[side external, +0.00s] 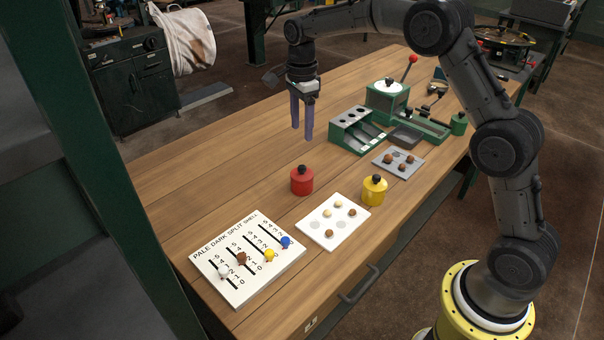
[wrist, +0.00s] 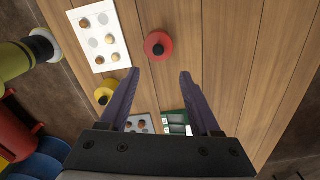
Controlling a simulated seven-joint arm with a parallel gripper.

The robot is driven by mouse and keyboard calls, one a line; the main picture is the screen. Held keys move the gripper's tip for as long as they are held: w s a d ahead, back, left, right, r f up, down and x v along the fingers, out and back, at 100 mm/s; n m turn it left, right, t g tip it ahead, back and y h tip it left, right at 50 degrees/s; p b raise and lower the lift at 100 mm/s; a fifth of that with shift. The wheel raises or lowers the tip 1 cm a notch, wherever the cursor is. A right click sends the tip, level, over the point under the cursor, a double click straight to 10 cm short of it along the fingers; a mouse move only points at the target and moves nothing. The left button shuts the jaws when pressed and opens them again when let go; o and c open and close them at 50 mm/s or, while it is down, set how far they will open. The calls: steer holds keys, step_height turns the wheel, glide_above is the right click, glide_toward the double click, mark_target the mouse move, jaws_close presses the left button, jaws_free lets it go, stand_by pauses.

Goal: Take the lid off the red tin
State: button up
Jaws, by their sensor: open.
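The red tin (side external: 302,182) stands upright on the wooden table with its lid on and a dark knob (side external: 302,169) on top. In the wrist view the red tin (wrist: 158,46) shows from above, beyond my fingertips. My gripper (side external: 302,138) is open and empty, pointing down above the table, behind the red tin and apart from it. Its two purple fingers (wrist: 158,75) are spread wide in the wrist view.
A yellow tin (side external: 374,190) stands right of the red tin. A white card with round pieces (side external: 333,222) and a scoreboard with coloured pegs (side external: 247,258) lie in front. A green rack (side external: 356,131) and a grey tray (side external: 398,163) stand to the right. Table left of the red tin is clear.

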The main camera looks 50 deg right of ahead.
glide_above(301, 167)
steer(key=f, duration=0.6)
steer(key=shift+w+d+f, duration=0.1)
steer(key=shift+d, duration=0.2)
steer(key=shift+a+f, duration=0.15)
steer(key=shift+f, duration=1.2)
steer(key=shift+a+f, duration=0.1)
steer(key=shift+f, duration=1.25)
jaws_close()
